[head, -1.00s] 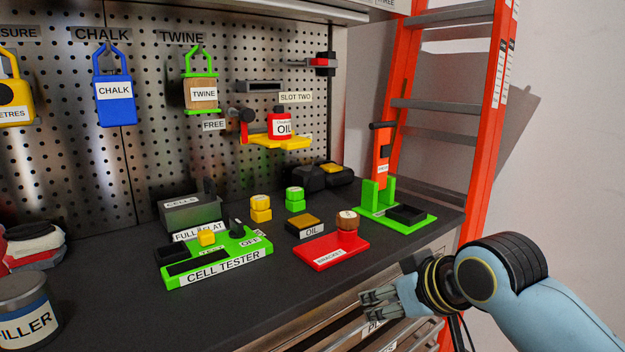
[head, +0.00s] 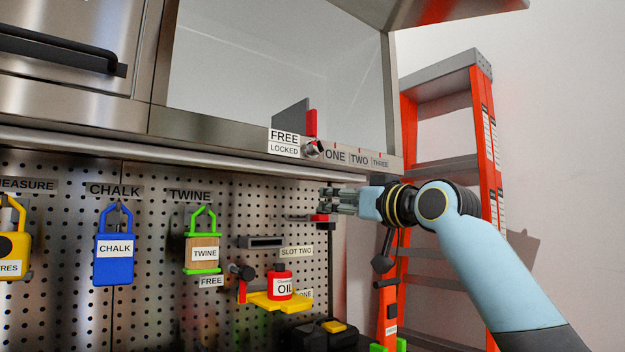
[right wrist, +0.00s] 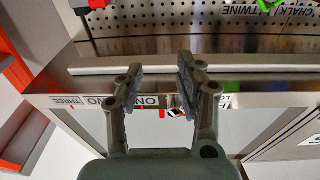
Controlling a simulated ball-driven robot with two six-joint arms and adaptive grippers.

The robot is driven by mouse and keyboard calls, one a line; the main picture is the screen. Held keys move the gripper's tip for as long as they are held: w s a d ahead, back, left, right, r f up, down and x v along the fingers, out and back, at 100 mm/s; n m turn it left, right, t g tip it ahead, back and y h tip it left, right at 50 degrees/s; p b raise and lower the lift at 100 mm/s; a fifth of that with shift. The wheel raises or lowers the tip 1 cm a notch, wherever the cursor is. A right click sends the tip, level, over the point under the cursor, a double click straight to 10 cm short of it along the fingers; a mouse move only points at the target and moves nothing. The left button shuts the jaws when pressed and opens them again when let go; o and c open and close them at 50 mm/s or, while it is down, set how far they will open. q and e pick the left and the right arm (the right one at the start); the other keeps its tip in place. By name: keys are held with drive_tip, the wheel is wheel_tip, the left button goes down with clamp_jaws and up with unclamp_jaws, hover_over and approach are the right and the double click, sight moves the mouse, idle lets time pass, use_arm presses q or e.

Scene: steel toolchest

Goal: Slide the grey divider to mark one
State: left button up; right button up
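The grey divider (head: 290,118) stands upright in the open cabinet at the top of the head view, left of the marks. A red strip (head: 311,122) stands at its right edge. A small dark and silver knob (head: 313,149) sits below it, beside a plate reading FREE and LOCKED (head: 284,142); I cannot tell its setting. Mark ONE (head: 336,156) is just right of the knob, followed by TWO and THREE. My right gripper (head: 324,201) is below the shelf edge, apart from the divider. In the right wrist view its fingers (right wrist: 160,72) are open and empty. My left gripper is not in view.
A steel shelf lip (head: 200,150) runs between my right gripper and the cabinet opening. The pegboard below holds a blue chalk holder (head: 115,248), a twine holder (head: 202,255) and a red oil can (head: 280,284). An orange ladder (head: 482,140) stands right. The cabinet right of the divider looks empty.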

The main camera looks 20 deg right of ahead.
sight(315, 116)
wheel_tip(315, 116, up, 15)
drive_tip(key=d+t+y, duration=0.1)
drive_tip(key=t+y, duration=0.1)
drive_tip(key=t, duration=0.1)
drive_tip(key=shift+n, duration=0.3)
drive_tip(key=p+x, duration=0.2)
drive_tip(key=x, duration=0.7)
drive_tip(key=shift+w+a+r, duration=0.15)
drive_tip(key=shift+w, duration=0.1)
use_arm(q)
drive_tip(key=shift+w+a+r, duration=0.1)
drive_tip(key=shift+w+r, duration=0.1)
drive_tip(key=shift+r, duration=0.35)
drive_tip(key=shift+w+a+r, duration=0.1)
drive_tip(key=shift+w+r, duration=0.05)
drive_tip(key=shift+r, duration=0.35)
use_arm(e)
drive_tip(key=shift+w+a+r, duration=0.1)
drive_tip(key=shift+w+a, duration=0.05)
drive_tip(key=shift+w, duration=0.25)
drive_tip(key=shift+c, duration=0.3)
clamp_jaws()
